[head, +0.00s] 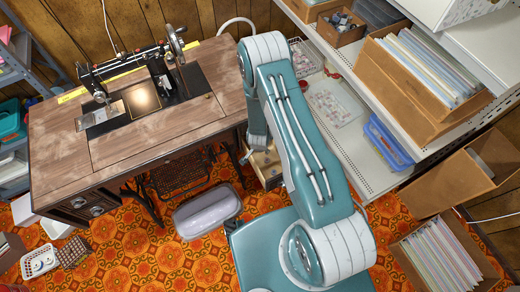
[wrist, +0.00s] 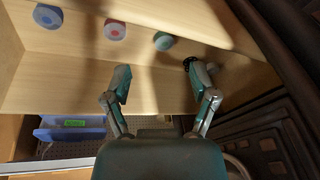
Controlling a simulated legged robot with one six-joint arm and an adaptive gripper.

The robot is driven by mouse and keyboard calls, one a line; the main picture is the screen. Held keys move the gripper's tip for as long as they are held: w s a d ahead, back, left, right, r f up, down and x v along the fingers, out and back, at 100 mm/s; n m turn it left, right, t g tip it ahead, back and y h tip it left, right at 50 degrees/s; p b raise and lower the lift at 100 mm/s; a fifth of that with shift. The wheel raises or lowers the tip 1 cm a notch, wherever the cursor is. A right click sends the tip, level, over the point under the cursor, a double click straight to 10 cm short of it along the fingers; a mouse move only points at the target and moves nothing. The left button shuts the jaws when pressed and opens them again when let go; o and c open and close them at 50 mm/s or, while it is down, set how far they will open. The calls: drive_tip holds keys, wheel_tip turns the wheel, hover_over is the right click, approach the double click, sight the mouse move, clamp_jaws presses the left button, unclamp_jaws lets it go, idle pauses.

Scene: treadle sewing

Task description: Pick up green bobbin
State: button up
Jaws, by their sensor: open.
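In the wrist view, the green bobbin (wrist: 163,41) rests on the pale wood of an open wooden box (wrist: 70,85). My gripper (wrist: 158,72) is open, with its two fingers apart and nothing between them. The bobbin is beyond the fingertips, roughly in line with the gap between them. In the head view, part of what looks like the same wooden box (head: 268,170) shows beside my arm; my fingers and the bobbin cannot be made out there.
In the wrist view, a red-centred bobbin (wrist: 115,29) and a blue-centred bobbin (wrist: 47,15) lie left of the green one. Dark ironwork (wrist: 285,125) is close on the right. In the head view, the sewing table (head: 150,140) stands left and a shelf (head: 345,125) right.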

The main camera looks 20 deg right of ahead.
drive_tip(key=shift+w+x, duration=0.15)
drive_tip(key=shift+x, duration=1.2)
drive_tip(key=shift+w+x, duration=0.1)
drive_tip(key=shift+x, duration=1.2)
drive_tip(key=c, duration=0.8)
